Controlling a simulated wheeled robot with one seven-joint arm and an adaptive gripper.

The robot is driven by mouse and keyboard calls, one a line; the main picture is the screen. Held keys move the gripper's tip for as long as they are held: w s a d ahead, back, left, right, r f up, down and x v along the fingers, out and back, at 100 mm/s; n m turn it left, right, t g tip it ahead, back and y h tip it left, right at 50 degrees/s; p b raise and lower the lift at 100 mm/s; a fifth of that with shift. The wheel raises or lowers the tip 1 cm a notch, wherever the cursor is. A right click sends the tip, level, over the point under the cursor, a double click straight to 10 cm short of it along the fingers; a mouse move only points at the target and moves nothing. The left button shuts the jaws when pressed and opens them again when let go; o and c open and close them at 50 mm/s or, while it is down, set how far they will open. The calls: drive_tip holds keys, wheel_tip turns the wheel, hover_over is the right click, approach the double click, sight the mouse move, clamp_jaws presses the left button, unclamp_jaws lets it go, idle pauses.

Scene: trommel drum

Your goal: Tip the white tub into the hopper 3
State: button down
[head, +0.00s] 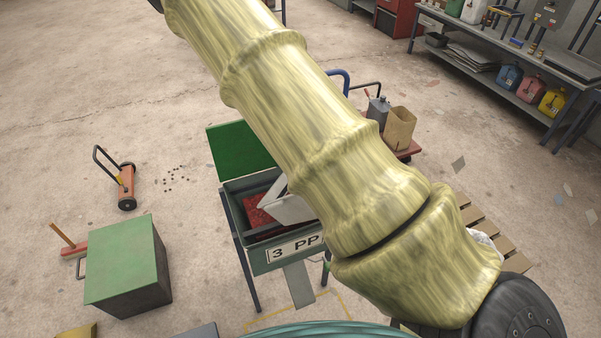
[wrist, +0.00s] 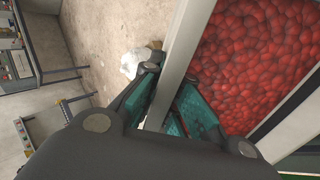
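The hopper 3 (head: 290,252) is a dark green bin on legs with a "3 PP" label and a green lid standing open. The white tub (head: 291,210) is tilted over its mouth, partly hidden behind my arm. Red pieces (head: 256,211) show in the hopper's mouth beside the tub. In the wrist view, the tub's pale wall (wrist: 186,42) runs between the teal-padded fingers of my gripper (wrist: 166,98), which is closed on it. Many red pieces (wrist: 255,60) fill the area to its right; I cannot tell whether they are in the tub or the hopper. The head view hides my gripper.
A green box (head: 127,262) stands on the floor left of the hopper. A wooden pallet (head: 500,240) lies at right. A workbench (head: 520,75) stands at the back right.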

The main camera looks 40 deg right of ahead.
drive_tip(key=shift+w+r, duration=0.1)
drive_tip(key=shift+w+a+r+g+h+p, duration=0.35)
drive_tip(key=shift+w+a+r+g, duration=0.1)
drive_tip(key=shift+g, duration=0.15)
drive_tip(key=shift+w, duration=0.15)
idle(0.5)
drive_tip(key=shift+w+a+r+g+h, duration=0.3)
drive_tip(key=shift+w+g, duration=0.2)
drive_tip(key=shift+g, duration=0.2)
drive_tip(key=shift+r, duration=0.1)
drive_tip(key=shift+w+a, duration=0.1)
drive_tip(key=shift+w, duration=0.1)
drive_tip(key=shift+w+a+r+g+h, duration=0.25)
drive_tip(key=shift+r+g+h, duration=0.1)
drive_tip(key=shift+g, duration=0.15)
